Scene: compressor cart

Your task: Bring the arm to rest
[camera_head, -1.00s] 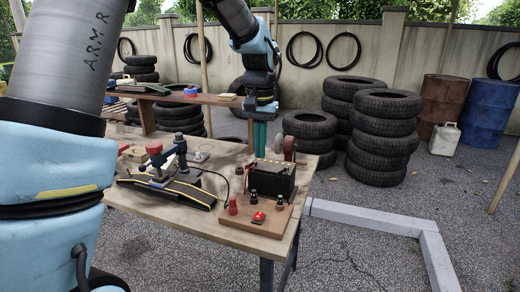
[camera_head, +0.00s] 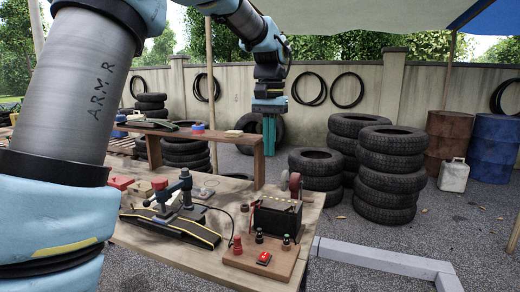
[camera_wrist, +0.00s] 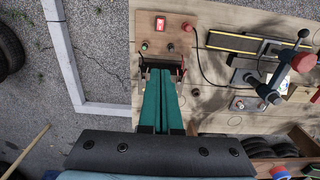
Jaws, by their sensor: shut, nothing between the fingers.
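My gripper (camera_head: 269,150) hangs fingers-down above the back right of the wooden workbench (camera_head: 150,238), clear of everything in the head view. Its two green fingers are shut together and empty. They also show in the wrist view (camera_wrist: 161,100), pointing toward the black battery box, whose body they mostly hide there. My arm reaches in from the left of the head view and bends down at the wrist.
A raised shelf (camera_head: 240,141) stands behind. Stacked tires (camera_head: 388,175) and drums (camera_head: 495,150) stand beyond. Air above the bench is free.

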